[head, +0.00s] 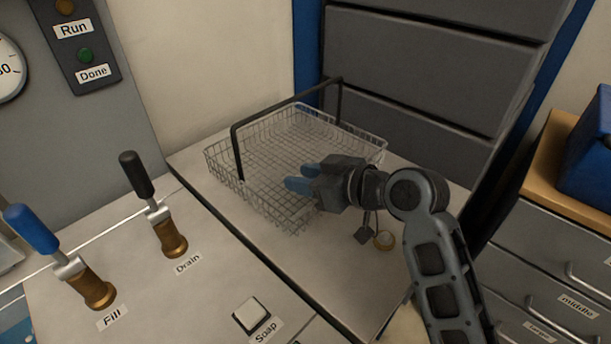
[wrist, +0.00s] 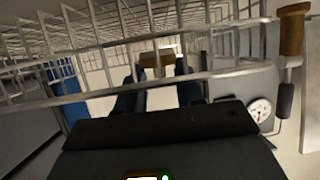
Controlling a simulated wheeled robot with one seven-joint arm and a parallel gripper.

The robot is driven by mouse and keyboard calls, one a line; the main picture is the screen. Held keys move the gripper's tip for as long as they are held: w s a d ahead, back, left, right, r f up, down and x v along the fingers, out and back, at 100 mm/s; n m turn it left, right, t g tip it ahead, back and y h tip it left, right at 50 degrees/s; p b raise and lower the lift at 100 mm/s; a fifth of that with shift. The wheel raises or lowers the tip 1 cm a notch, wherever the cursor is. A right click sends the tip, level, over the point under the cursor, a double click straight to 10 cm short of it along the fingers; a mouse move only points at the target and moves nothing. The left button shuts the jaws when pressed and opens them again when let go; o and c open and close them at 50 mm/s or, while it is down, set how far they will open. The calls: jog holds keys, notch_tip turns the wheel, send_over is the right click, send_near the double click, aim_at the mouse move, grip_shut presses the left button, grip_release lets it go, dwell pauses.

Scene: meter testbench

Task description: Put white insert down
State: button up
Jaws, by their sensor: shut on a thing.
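My gripper (head: 303,178) reaches over the near right wall of the wire basket (head: 222,168), its blue fingertips pointing left and over the basket. In the wrist view, the fingers (wrist: 160,85) stand a little apart. A small tan and pale thing (wrist: 157,60) shows between their tips, consistent with the white insert held there, but its shape is too small and dark to make out. In the head view the fingers hide it. The basket's wires (wrist: 100,35) and a pale rim cross the wrist view close to the fingers. The basket stands on the worktop with its black handle (head: 285,101) raised.
The drain lever (head: 170,240) and fill lever (head: 95,290) stand left of the basket, with the soap button (head: 251,314) in front. Grey drawers (head: 410,70) rise behind. The basket floor looks mostly clear.

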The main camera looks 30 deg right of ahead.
jog(key=shift+f+b, duration=0.35)
jog(key=shift+f, duration=0.1)
jog(key=shift+f, duration=0.2)
jog(key=o, duration=1)
jog(key=shift+r+p, duration=0.3)
jog(key=shift+r, duration=0.2)
jog(key=shift+s+d+r, duration=0.15)
jog(key=shift+s+r, duration=0.1)
jog(key=v, duration=1.1)
jog(key=shift+s+d+b, duration=0.1)
jog(key=shift+s+b, duration=0.1)
jog(key=shift+b, duration=0.15)
